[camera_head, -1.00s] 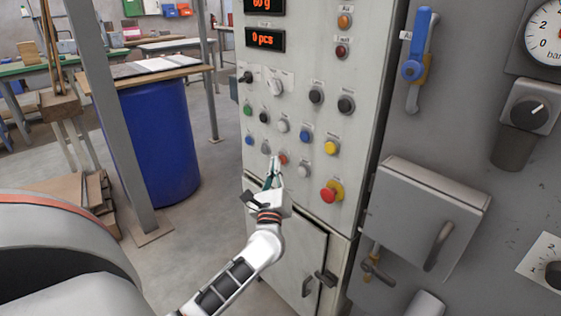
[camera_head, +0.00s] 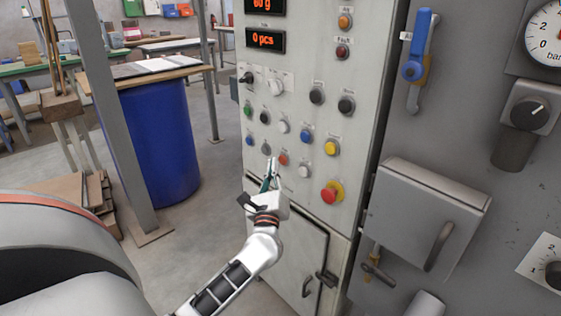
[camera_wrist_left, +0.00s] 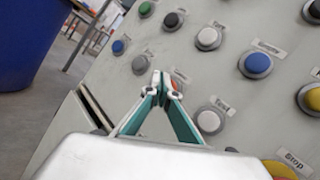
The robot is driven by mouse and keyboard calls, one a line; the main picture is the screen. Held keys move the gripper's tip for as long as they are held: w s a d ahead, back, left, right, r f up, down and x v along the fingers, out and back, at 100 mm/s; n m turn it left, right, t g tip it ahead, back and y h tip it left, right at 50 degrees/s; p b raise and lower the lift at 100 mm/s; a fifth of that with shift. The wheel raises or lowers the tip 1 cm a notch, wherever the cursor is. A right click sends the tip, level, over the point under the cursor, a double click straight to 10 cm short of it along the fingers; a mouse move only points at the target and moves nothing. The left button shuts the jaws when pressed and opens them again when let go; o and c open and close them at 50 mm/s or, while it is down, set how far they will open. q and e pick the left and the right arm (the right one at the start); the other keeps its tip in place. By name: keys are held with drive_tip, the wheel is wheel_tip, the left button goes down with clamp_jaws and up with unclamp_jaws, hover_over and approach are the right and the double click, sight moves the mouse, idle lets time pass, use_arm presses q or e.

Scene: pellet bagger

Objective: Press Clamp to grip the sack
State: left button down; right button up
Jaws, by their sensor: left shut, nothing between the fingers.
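My left gripper (camera_head: 270,163) is shut and empty, its fingertips in front of the lower-left buttons of the control panel (camera_head: 297,238). A red button (camera_head: 283,159) is just right of the tips, and a grey button (camera_head: 265,148) is just above and left of them. In the left wrist view the fingertips (camera_wrist_left: 161,82) point at the panel, between the grey button (camera_wrist_left: 140,65) and the red one, which the fingers partly hide. I cannot tell whether they touch the panel. The button labels are too blurred to tell which is Clamp. My right gripper is not in view.
A white button (camera_head: 303,171) and a red emergency stop on yellow (camera_head: 330,192) lie to the right. Blue (camera_head: 305,135) and yellow (camera_head: 331,147) buttons sit higher. A blue drum (camera_head: 158,140) stands left, with open floor between it and the panel.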

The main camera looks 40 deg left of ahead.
use_arm(q)
drive_tip(key=s, duration=0.6)
drive_tip(key=shift+a+p, duration=0.3)
idle(1.1)
